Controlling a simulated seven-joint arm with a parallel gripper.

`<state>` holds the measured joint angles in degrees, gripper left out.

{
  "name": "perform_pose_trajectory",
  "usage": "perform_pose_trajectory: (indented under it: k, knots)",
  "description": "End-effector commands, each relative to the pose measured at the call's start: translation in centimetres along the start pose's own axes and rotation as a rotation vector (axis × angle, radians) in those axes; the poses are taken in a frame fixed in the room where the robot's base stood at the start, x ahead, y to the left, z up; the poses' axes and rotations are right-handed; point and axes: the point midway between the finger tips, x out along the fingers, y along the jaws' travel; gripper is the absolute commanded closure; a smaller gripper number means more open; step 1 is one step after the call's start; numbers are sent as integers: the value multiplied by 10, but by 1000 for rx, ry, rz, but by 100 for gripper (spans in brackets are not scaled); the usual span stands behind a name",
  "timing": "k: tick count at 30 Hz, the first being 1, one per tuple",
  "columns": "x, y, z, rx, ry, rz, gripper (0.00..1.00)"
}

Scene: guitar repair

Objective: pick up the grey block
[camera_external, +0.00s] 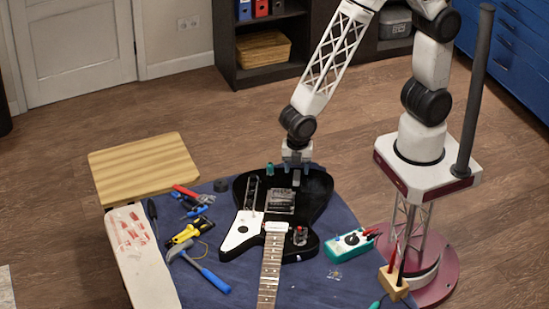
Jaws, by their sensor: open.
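My gripper (297,178) points down over the upper end of the black guitar body (318,190). Its fingers look small and grey, and I cannot make out anything between them. I cannot say for sure which thing is the grey block. A small dark grey piece (221,185) lies on the blue cloth to the left of the guitar, apart from my gripper. A grey metallic piece (282,201) lies on the guitar body, just below my gripper in the picture.
The guitar neck (271,270) runs toward the front of the blue cloth (225,250). Pliers, a yellow tool (185,234) and a blue-handled hammer (205,272) lie on the left. A teal meter box (350,245) sits on the right. A small teal object (270,170) stands near my gripper.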

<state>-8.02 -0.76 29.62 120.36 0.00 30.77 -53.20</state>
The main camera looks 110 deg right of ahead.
Motion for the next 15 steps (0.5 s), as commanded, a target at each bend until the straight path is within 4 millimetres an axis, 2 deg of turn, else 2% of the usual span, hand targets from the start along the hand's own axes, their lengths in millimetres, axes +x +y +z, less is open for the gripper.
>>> perform_pose_trajectory:
  k: [6,15]
  knots:
    - [20,0,0,0,-1,-1,47]
    - [22,0,0,0,0,0,47]
